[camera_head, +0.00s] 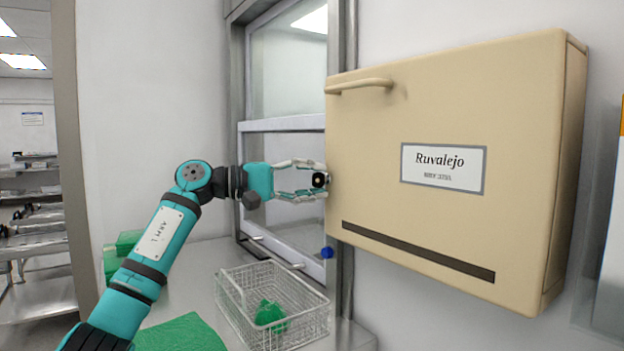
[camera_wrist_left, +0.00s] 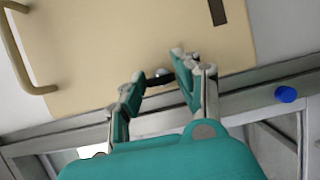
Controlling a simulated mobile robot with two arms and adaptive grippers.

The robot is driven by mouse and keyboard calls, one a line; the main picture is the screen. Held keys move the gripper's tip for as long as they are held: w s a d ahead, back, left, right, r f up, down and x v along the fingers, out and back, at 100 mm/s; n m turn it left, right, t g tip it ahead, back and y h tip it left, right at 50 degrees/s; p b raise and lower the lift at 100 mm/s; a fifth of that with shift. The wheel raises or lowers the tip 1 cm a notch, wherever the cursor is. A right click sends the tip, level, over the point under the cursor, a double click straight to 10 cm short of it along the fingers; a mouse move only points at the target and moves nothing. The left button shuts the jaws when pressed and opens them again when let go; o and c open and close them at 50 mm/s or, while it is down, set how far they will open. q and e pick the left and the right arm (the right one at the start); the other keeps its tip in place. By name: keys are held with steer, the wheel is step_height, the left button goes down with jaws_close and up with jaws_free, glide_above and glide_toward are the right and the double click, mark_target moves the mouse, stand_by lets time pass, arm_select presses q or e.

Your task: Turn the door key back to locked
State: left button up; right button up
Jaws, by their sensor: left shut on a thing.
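The beige door (camera_head: 420,230) of a wall-mounted unit carries a label reading "Ruvalejo" (camera_head: 444,167) and a handle (camera_head: 360,86) at its upper left. My left gripper (camera_head: 319,180) comes from the left and is shut on the door key (camera_head: 320,179), a small dark piece at the door's left edge. In the left wrist view, the fingers (camera_wrist_left: 160,70) stand on both sides of the key (camera_wrist_left: 160,78), close to the beige face. The fingers partly hide the key, and I cannot tell its exact angle. My right gripper is not in view.
A wire basket (camera_head: 228,306) with a green item (camera_head: 270,313) stands on the counter below the arm. A green cloth (camera_head: 180,335) lies left of it. A glazed hatch (camera_head: 286,75) is behind the gripper. A blue knob (camera_head: 327,252) sits on its frame.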

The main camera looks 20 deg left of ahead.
arm_select(q)
steer(key=o, duration=1.1)
steer(key=shift+o, duration=0.2)
steer(key=v, duration=1.2)
steer(key=shift+w, duration=0.1)
